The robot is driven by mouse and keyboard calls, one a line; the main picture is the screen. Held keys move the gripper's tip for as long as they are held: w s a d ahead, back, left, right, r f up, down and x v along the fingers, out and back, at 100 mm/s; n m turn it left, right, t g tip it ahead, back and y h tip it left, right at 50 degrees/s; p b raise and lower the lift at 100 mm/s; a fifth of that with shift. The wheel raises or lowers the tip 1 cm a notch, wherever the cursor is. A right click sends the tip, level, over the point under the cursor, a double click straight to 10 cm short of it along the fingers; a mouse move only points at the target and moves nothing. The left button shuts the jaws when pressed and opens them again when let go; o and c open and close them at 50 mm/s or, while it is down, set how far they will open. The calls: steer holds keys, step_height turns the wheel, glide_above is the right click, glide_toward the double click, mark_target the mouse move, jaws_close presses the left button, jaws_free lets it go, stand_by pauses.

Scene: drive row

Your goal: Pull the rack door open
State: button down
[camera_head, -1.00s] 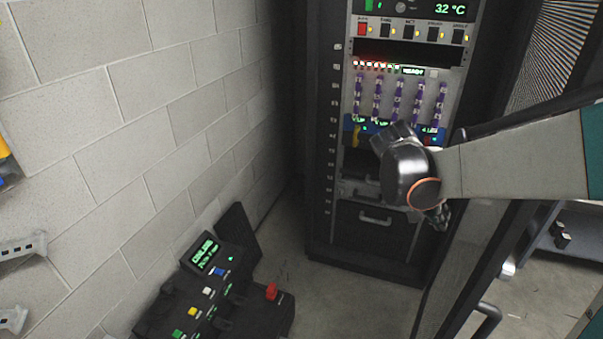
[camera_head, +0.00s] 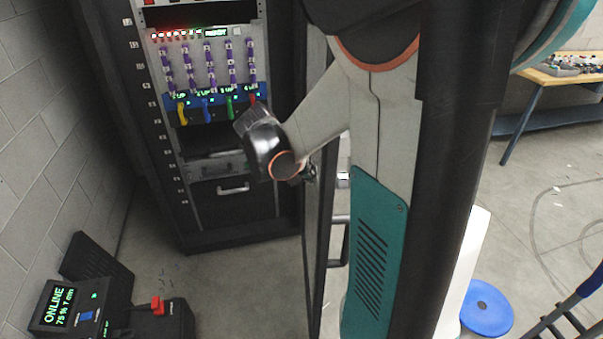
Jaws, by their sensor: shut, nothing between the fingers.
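The rack (camera_head: 238,240) stands at the upper left with its front uncovered. Its door (camera_head: 318,225) stands out from the rack's right side, swung open and seen nearly edge-on. A dark bar handle (camera_head: 341,242) shows on the door's right side. My gripper (camera_head: 310,174) is shut and empty, at the door's inner side. Whether it touches the door I cannot tell. My arm hides the upper part of the door and the area behind it.
A black console (camera_head: 80,305) with a lit screen and a red switch (camera_head: 158,305) sits at the lower left by the block wall. A wooden bench (camera_head: 560,75) stands at the upper right. A blue round stool seat (camera_head: 487,307) is at the lower right. Open floor lies between.

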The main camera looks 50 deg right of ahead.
steer(key=shift+s+d, duration=0.1)
steer(key=shift+s, duration=0.05)
steer(key=shift+s+d, duration=0.45)
steer(key=shift+s, duration=0.05)
steer(key=s+d+n+t, duration=0.2)
steer(key=s+d, duration=0.5)
steer(key=d, duration=0.4)
steer(key=s+d+n+t, duration=0.1)
steer(key=s+d+n, duration=0.2)
steer(key=s+d, duration=0.7)
steer(key=d+n+t+y+p, duration=0.1)
steer(key=d+n, duration=0.1)
steer(key=d, duration=3)
steer(key=shift+s+d+n+t, duration=0.35)
steer(key=shift+n+t, duration=0.05)
